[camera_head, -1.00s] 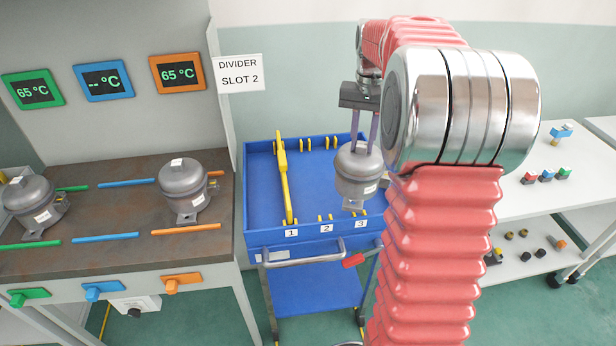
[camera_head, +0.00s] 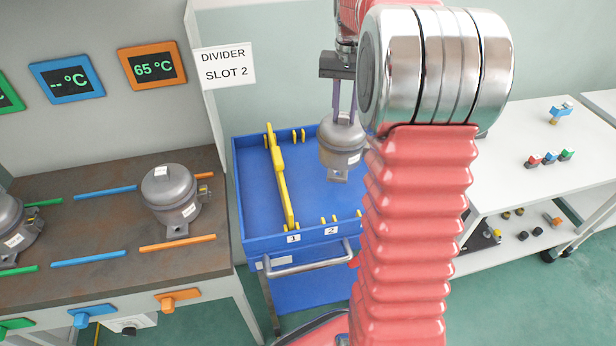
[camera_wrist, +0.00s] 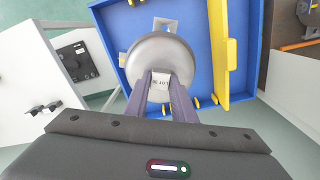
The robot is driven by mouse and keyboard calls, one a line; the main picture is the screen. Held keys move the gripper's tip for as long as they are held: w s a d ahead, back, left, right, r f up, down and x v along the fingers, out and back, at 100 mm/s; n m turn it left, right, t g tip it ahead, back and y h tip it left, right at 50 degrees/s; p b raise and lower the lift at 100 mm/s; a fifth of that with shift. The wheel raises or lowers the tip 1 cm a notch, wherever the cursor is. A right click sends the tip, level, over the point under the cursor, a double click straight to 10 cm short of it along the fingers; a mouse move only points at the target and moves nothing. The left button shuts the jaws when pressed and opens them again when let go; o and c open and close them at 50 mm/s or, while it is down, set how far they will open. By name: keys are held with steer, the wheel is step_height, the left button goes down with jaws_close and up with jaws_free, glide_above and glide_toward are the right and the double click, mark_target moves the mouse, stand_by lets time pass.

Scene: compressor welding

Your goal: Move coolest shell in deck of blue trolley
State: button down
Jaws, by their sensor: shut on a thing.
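My gripper (camera_head: 343,112) is shut on a grey compressor shell (camera_head: 341,148) and holds it upright above the deck of the blue trolley (camera_head: 255,193). In the wrist view the held shell (camera_wrist: 161,58) hangs between the fingers (camera_wrist: 160,84) over the blue deck. A yellow divider (camera_head: 279,178) stands on the deck at slot 1, left of the shell. Two other grey shells stand on the bench: one (camera_head: 168,190) by the orange bars, one (camera_head: 8,222) at the left edge. The orange display (camera_head: 152,66) reads 65 °C; the blue display (camera_head: 67,80) reads "--".
A sign (camera_head: 224,66) reads "DIVIDER SLOT 2". Slot labels 1 (camera_head: 293,239) and 2 (camera_head: 331,231) show on the trolley front, above its handle (camera_head: 310,262). A white table (camera_head: 510,170) with small coloured parts stands at right. My arm hides the trolley's right side.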

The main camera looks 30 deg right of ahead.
mark_target(341, 130)
steer(key=shift+w+a, duration=0.1)
steer(key=shift+a, duration=0.05)
steer(key=shift+f, duration=0.25)
step_height(341, 130, down, 6)
steer(key=shift+r, duration=0.15)
steer(key=shift+f, duration=1.9)
steer(key=c, duration=1.5)
jaws_free()
steer(key=shift+f, duration=0.1)
